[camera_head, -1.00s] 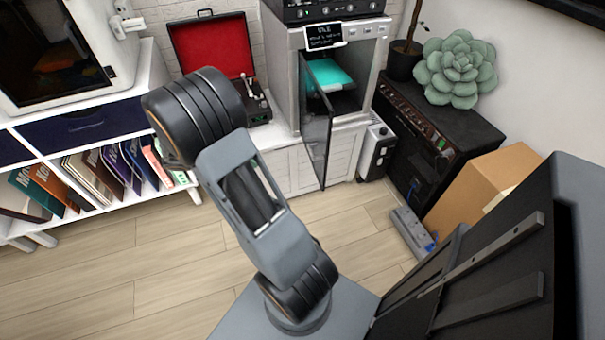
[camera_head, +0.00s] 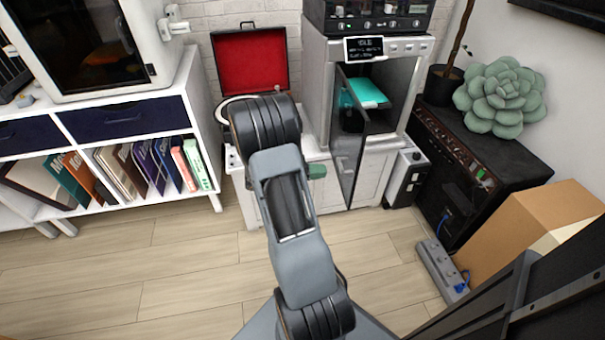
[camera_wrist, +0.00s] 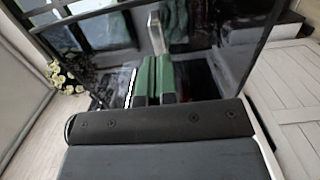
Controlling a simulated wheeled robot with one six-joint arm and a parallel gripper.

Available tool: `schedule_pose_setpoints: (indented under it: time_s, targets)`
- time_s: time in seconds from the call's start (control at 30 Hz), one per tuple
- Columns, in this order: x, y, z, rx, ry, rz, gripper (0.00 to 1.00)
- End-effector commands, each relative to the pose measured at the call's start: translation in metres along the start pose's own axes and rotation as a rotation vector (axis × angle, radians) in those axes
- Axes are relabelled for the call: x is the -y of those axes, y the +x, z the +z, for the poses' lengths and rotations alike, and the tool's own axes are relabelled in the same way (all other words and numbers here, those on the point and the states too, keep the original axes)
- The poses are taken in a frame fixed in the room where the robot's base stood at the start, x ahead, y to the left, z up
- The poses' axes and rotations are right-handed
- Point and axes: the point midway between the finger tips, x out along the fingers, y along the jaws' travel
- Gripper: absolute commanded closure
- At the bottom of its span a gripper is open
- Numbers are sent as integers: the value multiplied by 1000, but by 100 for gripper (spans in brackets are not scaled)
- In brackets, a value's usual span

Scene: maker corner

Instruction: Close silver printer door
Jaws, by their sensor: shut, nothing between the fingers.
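The silver printer (camera_head: 318,90) stands against the back wall. Its dark glass door (camera_head: 347,150) hangs open, swung out toward me from the left side of the opening. A teal block (camera_head: 367,92) shows inside. In the head view, my gripper (camera_head: 316,171) is mostly hidden behind my arm; only a green bit of it shows, just left of the door. In the wrist view, its green fingers (camera_wrist: 155,78) are together and empty, in front of a dark glossy pane (camera_wrist: 215,50) that appears to be the door. Contact cannot be told.
A record player with a red lid (camera_head: 250,65) stands left of the printer. A black amplifier (camera_head: 480,165), a cardboard box (camera_head: 530,225) and a power strip (camera_head: 440,268) are at right. A white bookshelf (camera_head: 130,205) is at left. The wooden floor (camera_head: 190,260) in front is clear.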

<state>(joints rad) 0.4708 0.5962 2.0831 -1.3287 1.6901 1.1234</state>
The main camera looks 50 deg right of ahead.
Motion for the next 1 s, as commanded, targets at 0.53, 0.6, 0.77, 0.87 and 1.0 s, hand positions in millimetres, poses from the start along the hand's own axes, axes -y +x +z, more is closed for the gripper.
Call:
schedule_pose_setpoints:
  time_s: [0.53,0.6,0.77,0.87,1.0]
  targets:
    - [0,36,0,0,-1,0,100]
    - [0,36,0,0,-1,0,100]
    - [0,36,0,0,-1,0,100]
    - [0,36,0,-5,-1,0,100]
    - [1,38,-4,-45,0,-1,100]
